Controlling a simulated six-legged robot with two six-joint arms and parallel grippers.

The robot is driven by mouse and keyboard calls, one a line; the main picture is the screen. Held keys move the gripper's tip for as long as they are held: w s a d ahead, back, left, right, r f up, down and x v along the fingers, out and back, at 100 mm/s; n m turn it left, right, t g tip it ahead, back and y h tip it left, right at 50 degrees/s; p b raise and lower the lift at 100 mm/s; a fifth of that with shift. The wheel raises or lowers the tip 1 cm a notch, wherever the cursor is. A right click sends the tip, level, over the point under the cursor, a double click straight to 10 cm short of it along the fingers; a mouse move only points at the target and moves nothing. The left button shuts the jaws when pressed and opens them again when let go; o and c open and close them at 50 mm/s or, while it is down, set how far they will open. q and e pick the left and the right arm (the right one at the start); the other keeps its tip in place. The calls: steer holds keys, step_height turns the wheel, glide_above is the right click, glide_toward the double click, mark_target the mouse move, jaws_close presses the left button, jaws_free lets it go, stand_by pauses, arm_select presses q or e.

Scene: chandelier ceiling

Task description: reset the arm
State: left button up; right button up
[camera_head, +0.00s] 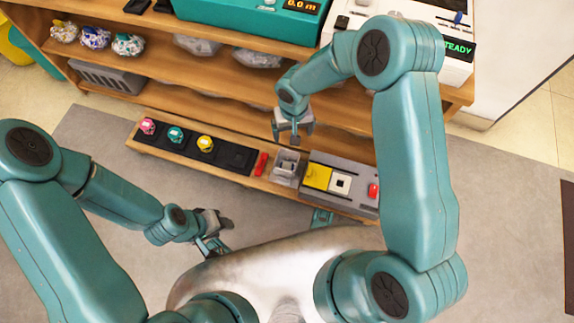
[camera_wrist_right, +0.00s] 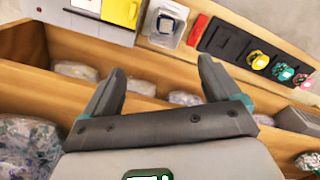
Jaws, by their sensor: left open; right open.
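My left gripper (camera_head: 213,245) is low at the left of centre in the head view, in front of the shelf unit. It is open and holds nothing. My right gripper (camera_head: 295,137) hangs over the shelf unit's front in the head view, pointing down. In the right wrist view its two fingers (camera_wrist_right: 158,92) are spread with nothing between them. Both arms are bent. My right arm hides part of the shelf unit behind it.
A wooden shelf unit (camera_head: 190,93) stands ahead. Its low ledge bears a black tray (camera_head: 238,157) with pink, teal and yellow items, a red piece (camera_head: 261,164), a grey holder (camera_head: 287,166) and a grey panel (camera_head: 345,196). Wrapped bundles sit on shelves. Grey floor lies around.

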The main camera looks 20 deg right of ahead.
stand_by(0.4)
steer(key=s+a+f+m+g+y, duration=0.1)
steer(key=s+f+y, duration=0.1)
steer(key=s, duration=0.9)
steer(key=s+a+f+m+y, duration=0.2)
steer(key=s+f, duration=0.1)
steer(key=s, duration=0.8)
step_height(320, 180, up, 27)
steer(key=w+n+t+p, duration=0.1)
steer(key=w+p, duration=0.1)
steer(key=p, duration=2.5)
steer(key=shift+d+r+n, duration=0.2)
steer(key=shift+d+n, duration=0.2)
steer(key=shift+d, duration=0.05)
